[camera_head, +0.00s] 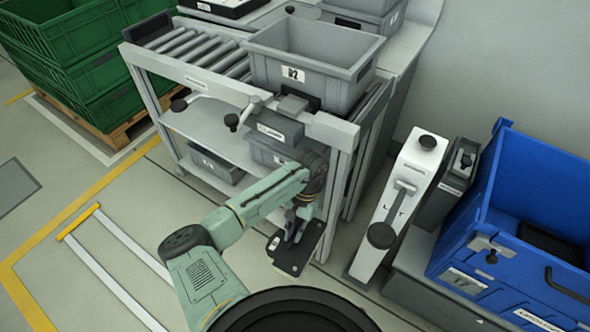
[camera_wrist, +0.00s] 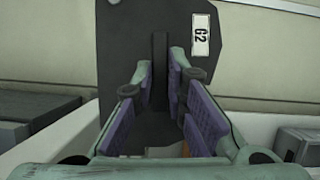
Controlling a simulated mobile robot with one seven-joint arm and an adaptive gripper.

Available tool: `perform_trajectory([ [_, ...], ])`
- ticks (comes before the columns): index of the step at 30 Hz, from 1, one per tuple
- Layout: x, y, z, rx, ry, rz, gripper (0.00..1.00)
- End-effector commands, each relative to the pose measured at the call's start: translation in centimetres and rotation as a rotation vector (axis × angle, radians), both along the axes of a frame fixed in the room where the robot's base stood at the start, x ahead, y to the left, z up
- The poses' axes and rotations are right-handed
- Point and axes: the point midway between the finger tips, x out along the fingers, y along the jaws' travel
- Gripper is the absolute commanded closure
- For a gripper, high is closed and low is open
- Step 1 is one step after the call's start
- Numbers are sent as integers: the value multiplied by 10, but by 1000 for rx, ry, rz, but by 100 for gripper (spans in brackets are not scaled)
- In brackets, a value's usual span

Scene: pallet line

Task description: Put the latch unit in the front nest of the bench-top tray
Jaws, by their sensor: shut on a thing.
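In the wrist view the rib stands between the purple pads of my gripper (camera_wrist: 162,80), and the plate (camera_wrist: 125,45) has a white label that seems to read G2. I cannot tell whether this plate is the latch unit. A black tray (camera_head: 228,8) on the bench top is cut off by the upper edge of the head view; its nests are not visible.
A grey bin (camera_head: 290,75) marked R2 stands on the roller bench (camera_head: 200,50). Grey bins sit on its shelf. A white lever post (camera_head: 400,200) and blue crate (camera_head: 515,190) stand to the right. Green crates (camera_head: 75,50) are at the far left.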

Motion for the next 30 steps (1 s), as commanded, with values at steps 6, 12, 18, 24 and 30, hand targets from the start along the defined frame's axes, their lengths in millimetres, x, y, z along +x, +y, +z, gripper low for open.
perform_trajectory([
  [6,-9,-1,-105,-2,10,296,100],
  [12,-10,0,-163,0,4,464,100],
  [18,-6,-5,-180,-13,-7,515,100],
  [24,-8,-3,-180,-10,-3,515,100],
  [30,-9,2,-195,-1,-1,516,100],
])
